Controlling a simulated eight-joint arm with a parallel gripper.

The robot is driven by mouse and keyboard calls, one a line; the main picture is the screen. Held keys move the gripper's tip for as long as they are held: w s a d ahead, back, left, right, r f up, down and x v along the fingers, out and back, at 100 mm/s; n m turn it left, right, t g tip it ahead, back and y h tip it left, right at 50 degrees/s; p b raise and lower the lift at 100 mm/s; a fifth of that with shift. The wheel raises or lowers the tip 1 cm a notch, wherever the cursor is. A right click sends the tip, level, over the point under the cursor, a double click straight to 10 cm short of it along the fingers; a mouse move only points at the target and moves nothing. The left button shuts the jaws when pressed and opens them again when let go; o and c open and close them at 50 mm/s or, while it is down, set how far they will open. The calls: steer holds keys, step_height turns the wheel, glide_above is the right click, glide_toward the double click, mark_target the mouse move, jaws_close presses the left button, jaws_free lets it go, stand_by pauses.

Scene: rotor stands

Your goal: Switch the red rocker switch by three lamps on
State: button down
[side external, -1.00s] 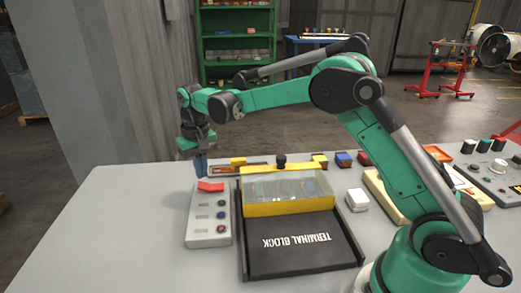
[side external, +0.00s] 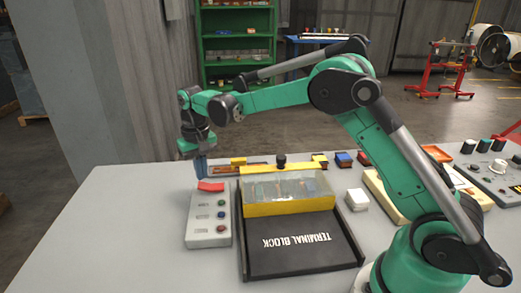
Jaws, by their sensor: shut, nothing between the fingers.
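The red rocker switch (side external: 211,186) sits at the far end of a small grey panel box (side external: 208,239) on the left of the table. Three round lamps run down the box in front of it: the upper one (side external: 221,203), the middle one (side external: 221,215) and the lower reddish one (side external: 221,229). My gripper (side external: 202,178) points down, shut and empty, just behind the far edge of the red rocker. Its fingertips are small here, and I cannot tell whether they touch the rocker.
A terminal block unit (side external: 305,259) with a yellow-framed clear cover (side external: 289,208) stands right of the box. A white switch block (side external: 357,200) and a grey control panel (side external: 489,175) stand farther right. The table (side external: 110,235) is clear at the left.

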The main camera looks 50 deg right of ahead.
mark_target(204, 185)
steer(key=shift+f, duration=1.1)
stand_by(0.4)
steer(key=shift+r, duration=3.5)
steer(key=shift+r, duration=0.15)
steer(key=s+r+n+t, duration=0.2)
steer(key=s+r+t, duration=0.25)
steer(key=s, duration=0.55)
steer(key=s+f+n+t, duration=0.1)
steer(key=s+f+t, duration=0.1)
steer(key=s, duration=0.5)
steer(key=shift+s+a+f+t, duration=0.15)
steer(key=shift+s+f+t, duration=0.15)
steer(key=shift+s+t, duration=0.1)
